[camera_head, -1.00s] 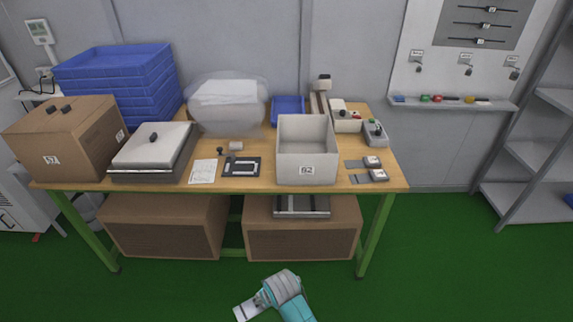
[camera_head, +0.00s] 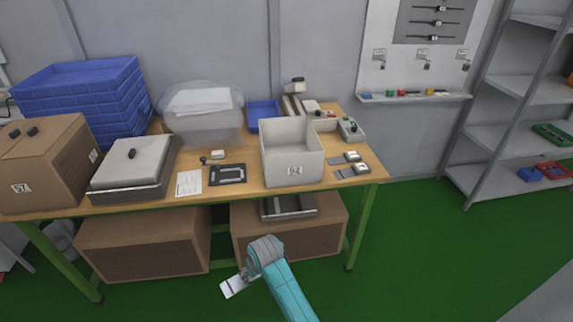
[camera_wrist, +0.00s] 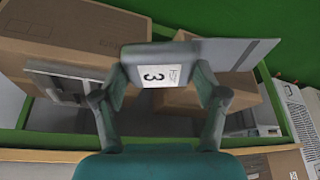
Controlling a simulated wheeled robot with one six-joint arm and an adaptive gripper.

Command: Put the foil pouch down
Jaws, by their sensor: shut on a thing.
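The foil pouch (camera_wrist: 247,52) is a flat grey piece with a thicker end that bears a white label reading 3. In the wrist view my gripper (camera_wrist: 157,88) is shut on that thicker end, one finger on each side, and the flat part sticks out to the right. In the head view the pouch (camera_head: 233,286) shows as a small pale shape at the tip of my gripper (camera_head: 246,277), in front of the table and lower than its top. Two similar grey pieces (camera_head: 347,158) lie at the right end of the wooden table (camera_head: 225,197).
A grey open bin (camera_head: 292,167) stands right of centre on the table, with a black frame (camera_head: 228,174) and a paper sheet (camera_head: 189,183) to its left. Cardboard boxes (camera_head: 145,243) sit below. Shelves (camera_head: 490,180) stand right; green floor is clear between.

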